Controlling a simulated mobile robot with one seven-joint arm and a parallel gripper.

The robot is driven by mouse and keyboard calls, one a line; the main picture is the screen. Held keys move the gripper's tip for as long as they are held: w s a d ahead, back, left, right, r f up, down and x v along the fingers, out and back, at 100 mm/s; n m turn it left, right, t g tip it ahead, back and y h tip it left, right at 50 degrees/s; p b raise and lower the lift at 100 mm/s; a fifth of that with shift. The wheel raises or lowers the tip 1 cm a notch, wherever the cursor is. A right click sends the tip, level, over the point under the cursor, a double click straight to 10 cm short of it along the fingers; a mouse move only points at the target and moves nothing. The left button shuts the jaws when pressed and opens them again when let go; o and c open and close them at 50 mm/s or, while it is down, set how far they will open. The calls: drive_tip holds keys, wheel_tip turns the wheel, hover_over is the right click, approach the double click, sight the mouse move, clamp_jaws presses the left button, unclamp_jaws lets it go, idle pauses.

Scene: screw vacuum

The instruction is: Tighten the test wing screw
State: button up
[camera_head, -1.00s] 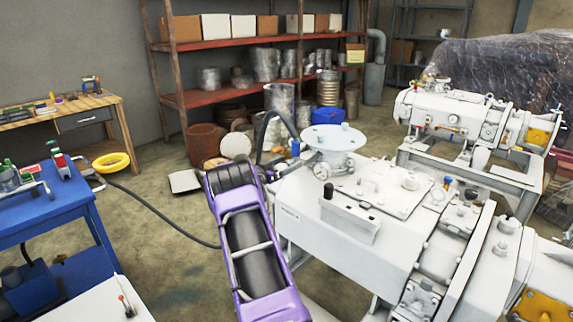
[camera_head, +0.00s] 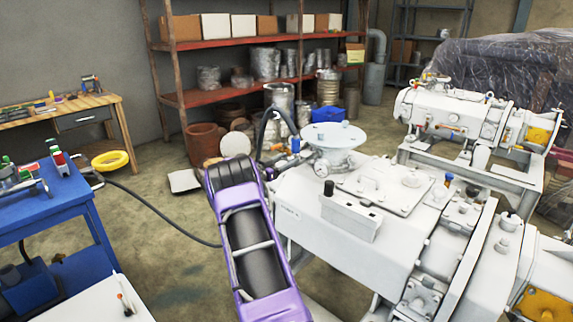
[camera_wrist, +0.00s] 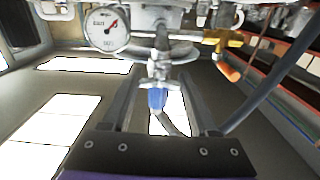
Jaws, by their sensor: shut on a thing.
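In the wrist view my gripper (camera_wrist: 158,80) reaches forward with a finger on each side of a small metal fitting (camera_wrist: 158,68), which I take to be the wing screw. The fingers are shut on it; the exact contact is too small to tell. A blue piece (camera_wrist: 157,98) hangs just below it, between the fingers. A round gauge (camera_wrist: 106,30) is at the upper left of the fitting. In the head view my purple arm reaches to the white pump's round flange (camera_head: 333,135); the gripper and screw are largely hidden there.
The white pump (camera_head: 340,245) fills the right front. A yellow-brass valve with an orange end (camera_wrist: 226,45) is right of the fitting in the wrist view. A dark hose (camera_head: 150,208) runs along the floor. A blue table (camera_head: 60,205) stands at left, red shelves (camera_head: 240,90) behind.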

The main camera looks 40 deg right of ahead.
drive_tip(key=m+b, duration=0.3)
drive_tip(key=shift+f, duration=0.25)
drive_tip(key=shift+r+m+b, duration=0.15)
drive_tip(key=shift+m+b, duration=1.15)
drive_tip(key=shift+b, duration=0.15)
drive_tip(key=o, duration=1.4)
drive_tip(key=shift+a+r, duration=0.1)
drive_tip(key=a, duration=0.5)
drive_tip(key=s+a, duration=0.1)
drive_tip(key=a, duration=0.5)
drive_tip(key=a+p, duration=0.1)
drive_tip(key=a, duration=0.5)
drive_tip(key=shift+s+a, duration=0.1)
drive_tip(key=shift+s, duration=0.15)
